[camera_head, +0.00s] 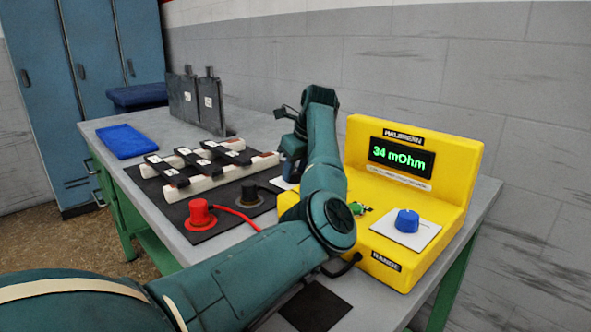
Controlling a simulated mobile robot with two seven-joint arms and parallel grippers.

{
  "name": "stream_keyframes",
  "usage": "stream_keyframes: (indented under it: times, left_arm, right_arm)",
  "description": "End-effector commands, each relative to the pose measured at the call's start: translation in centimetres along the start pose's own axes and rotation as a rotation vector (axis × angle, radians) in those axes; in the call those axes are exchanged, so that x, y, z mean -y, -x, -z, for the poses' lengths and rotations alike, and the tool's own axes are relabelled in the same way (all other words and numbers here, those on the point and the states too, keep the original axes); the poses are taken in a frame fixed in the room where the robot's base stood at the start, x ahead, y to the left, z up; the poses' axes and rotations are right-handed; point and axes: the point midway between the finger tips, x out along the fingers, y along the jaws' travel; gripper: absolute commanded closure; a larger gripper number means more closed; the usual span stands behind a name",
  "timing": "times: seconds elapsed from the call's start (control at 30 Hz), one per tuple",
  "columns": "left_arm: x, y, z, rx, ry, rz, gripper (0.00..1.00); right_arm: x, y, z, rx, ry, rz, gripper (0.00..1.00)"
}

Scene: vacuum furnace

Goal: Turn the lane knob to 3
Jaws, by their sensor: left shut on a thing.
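My left arm reaches across the table, and its gripper (289,172) points down, shut, over a white plate (281,184) beside the yellow meter. The gripper and arm hide the lane knob on this plate and its number marks, so its setting cannot be read. The yellow meter (462,165) shows "34 mOhm" on its green display (401,157). A blue knob (407,220) sits on a white plate on the meter's front, above a RANGE label. My right gripper is not in view.
A red probe (200,213) and a dark probe (249,191) stand on a black mat. White bars with black clamps (200,180) lie behind them.

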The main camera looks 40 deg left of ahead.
Motion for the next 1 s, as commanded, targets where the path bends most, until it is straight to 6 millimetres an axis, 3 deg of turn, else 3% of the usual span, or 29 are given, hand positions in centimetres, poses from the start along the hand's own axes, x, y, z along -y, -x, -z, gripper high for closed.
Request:
stream_keyframes:
  times: [0.43, 1.0]
  left_arm:
    - [-0.09, -0.02, 0.04, -0.002, -0.068, 0.027, 0.89]
    - [-0.3, -0.07, 0.01, -0.003, -0.459, 0.191, 0.89]
  right_arm:
    - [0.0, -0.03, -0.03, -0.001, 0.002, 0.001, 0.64]
    - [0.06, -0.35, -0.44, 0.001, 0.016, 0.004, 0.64]
